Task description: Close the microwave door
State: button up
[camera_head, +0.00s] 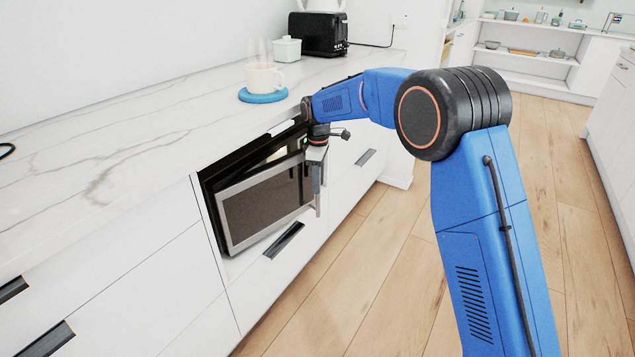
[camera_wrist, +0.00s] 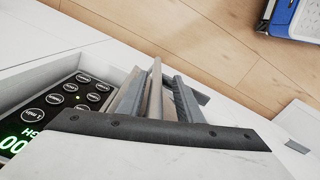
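The microwave (camera_head: 208,192) is built into the white cabinet below the counter. Its silver-framed door (camera_head: 262,206) with dark glass stands slightly out from the black body, partly open. My gripper (camera_head: 317,185) points down at the right end of the door, by the upright handle. In the wrist view my gripper (camera_wrist: 158,98) has its two fingers apart, with a pale upright bar (camera_wrist: 155,80), apparently the handle or door edge, between them. Gaps show beside the bar; contact lower down is hidden. The control panel (camera_wrist: 62,98) with green digits is at left in the wrist view.
The marble counter (camera_head: 150,130) lies just above the microwave. A steaming mug (camera_head: 263,77) on a blue coaster (camera_head: 262,96) stands near its edge, close to my arm. A black toaster (camera_head: 318,34) is farther back. The wooden floor (camera_head: 385,260) in front is clear.

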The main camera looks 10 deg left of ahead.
jog(key=shift+r, duration=0.1)
notch_tip(320, 180, up, 17)
jog(key=shift+r, duration=0.1)
dwell(0.5)
